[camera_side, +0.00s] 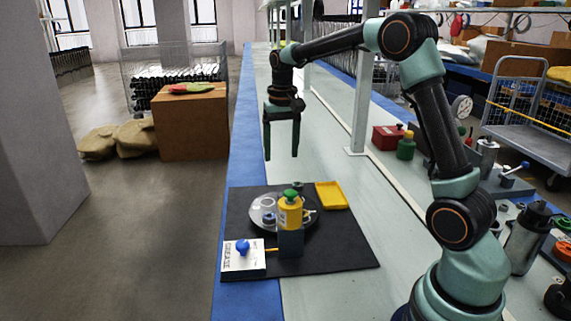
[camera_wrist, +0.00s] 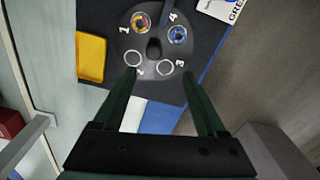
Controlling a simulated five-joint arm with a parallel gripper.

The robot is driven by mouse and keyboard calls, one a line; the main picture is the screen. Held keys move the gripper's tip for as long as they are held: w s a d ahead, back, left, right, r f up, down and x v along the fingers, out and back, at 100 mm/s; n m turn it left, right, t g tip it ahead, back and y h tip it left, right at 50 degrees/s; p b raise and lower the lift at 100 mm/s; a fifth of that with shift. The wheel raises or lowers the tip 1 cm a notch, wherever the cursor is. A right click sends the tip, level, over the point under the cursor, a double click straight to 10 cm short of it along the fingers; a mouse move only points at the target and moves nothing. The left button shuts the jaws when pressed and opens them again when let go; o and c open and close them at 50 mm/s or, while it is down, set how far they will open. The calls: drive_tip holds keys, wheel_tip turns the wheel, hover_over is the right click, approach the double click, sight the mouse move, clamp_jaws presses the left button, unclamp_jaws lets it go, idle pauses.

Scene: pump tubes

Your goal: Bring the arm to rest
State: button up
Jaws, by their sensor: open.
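My gripper (camera_side: 281,155) hangs open and empty, fingers pointing down, well above the bench and the black mat (camera_side: 345,250). In the wrist view my gripper's two fingers (camera_wrist: 159,75) are spread apart with nothing between them. Below them is a round grey plate (camera_wrist: 154,62) with numbered places around a dark centre post (camera_wrist: 154,47). Place 1 holds a red and yellow ringed piece (camera_wrist: 141,21) and place 4 a blue one (camera_wrist: 178,34). Places 2 and 3 look empty.
A yellow tray (camera_side: 331,195) lies at the mat's back right. A white grease card with a blue knob (camera_side: 243,257) lies at the front left. A red box (camera_side: 387,137) and a green bottle (camera_side: 406,147) stand farther right. An upright post stands behind my gripper.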

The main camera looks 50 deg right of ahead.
drive_tip(key=s+a+r+n+t, duration=0.3)
drive_tip(key=s+a+r, duration=0.3)
drive_tip(key=s+a, duration=0.2)
drive_tip(key=s+a+f+n+t, duration=0.2)
drive_tip(key=s+a, duration=0.3)
drive_tip(key=s, duration=0.4)
drive_tip(key=shift+s+n, duration=0.15)
drive_tip(key=shift+n, duration=0.55)
